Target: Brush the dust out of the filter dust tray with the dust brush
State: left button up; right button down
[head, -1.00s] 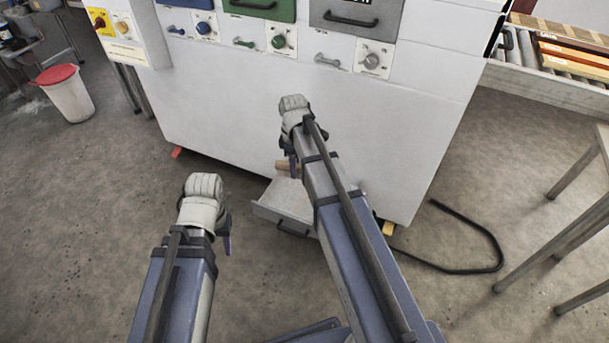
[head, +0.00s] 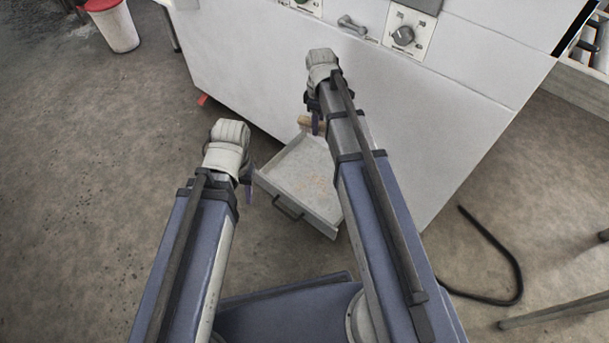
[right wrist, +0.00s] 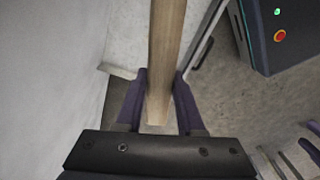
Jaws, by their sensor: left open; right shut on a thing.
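The filter dust tray (head: 290,187) is a light grey drawer with a dark handle, pulled out low from the white machine's front. Faint brownish specks, likely dust, lie on its floor. My right gripper (head: 316,124) is over the tray's far end by the machine. It is shut on the dust brush, whose pale wooden part (head: 306,122) shows beside it. In the right wrist view the brush's wooden handle (right wrist: 166,50) runs between the fingers; its bristles are not visible. My left gripper (head: 249,188) is open and empty, left of the tray and apart from it.
The white machine (head: 440,110) stands close behind the tray, with a knob panel (head: 405,35) above. A black cable (head: 500,250) lies on the floor at right. A white bin (head: 115,28) stands at the far left. Floor left of the tray is clear.

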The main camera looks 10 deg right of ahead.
jog(key=a+f+m+b, duration=0.1)
jog(key=a+f+b, duration=0.1)
jog(key=f+b, duration=0.8)
jog(key=s+a+f+m+b, duration=0.1)
jog(key=a+f+m+b, duration=0.1)
jog(key=f+b, duration=0.8)
notch_tip(320, 180, down, 2)
jog(key=shift+a+f, duration=0.25)
jog(key=shift+a, duration=0.15)
